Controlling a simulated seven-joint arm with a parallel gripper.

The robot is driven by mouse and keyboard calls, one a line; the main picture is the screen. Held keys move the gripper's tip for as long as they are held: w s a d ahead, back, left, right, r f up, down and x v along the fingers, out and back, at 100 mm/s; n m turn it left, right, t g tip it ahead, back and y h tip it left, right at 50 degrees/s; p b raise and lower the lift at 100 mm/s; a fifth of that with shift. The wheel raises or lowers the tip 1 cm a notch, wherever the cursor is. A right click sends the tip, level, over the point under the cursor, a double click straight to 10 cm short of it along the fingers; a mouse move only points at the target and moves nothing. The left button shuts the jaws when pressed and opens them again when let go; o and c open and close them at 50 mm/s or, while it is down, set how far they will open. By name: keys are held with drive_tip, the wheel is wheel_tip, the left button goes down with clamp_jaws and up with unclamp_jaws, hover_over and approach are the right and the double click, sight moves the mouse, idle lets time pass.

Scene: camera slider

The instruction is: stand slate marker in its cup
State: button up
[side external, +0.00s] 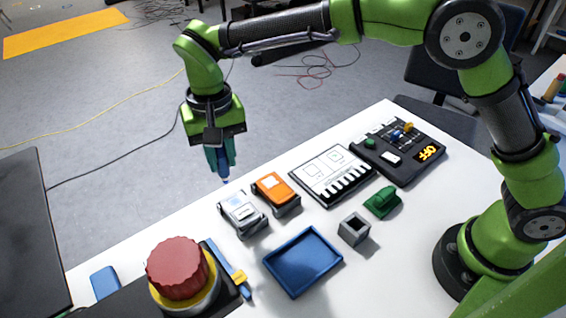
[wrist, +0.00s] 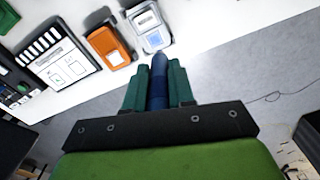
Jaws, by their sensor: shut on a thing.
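My gripper (side external: 220,160) is shut on a dark blue marker (side external: 223,170), which points downward between the teal fingers. In the wrist view my gripper (wrist: 158,82) grips the marker (wrist: 158,92) along its length, with the tip pointing toward the grey-white toy car. The marker is in the air near the table's far edge, beyond the cars in the side view. A small grey square cup (side external: 354,229) with a dark opening stands on the table, right of the blue tray. It looks empty and is well apart from the marker. The cup does not show in the wrist view.
On the white table are a grey-white car (side external: 243,213), an orange car (side external: 276,192), a clapper-like panel (side external: 332,174), a switch board (side external: 398,152), a green block (side external: 382,203), a blue tray (side external: 281,274) and a large red button (side external: 178,268).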

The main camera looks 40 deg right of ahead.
clamp_jaws()
drive_tip(key=shift+w+r, duration=0.1)
drive_tip(key=shift+r, duration=0.3)
drive_tip(key=s+d+r, duration=0.6)
drive_tip(key=s+d, duration=0.2)
drive_tip(key=s+d+f, duration=0.7)
drive_tip(key=s+d, duration=0.1)
drive_tip(key=s, duration=0.4)
drive_tip(key=shift+s+d, duration=0.15)
drive_tip(key=shift+d, duration=0.25)
drive_tip(key=shift+f, duration=0.1)
drive_tip(key=shift+f, duration=2.55)
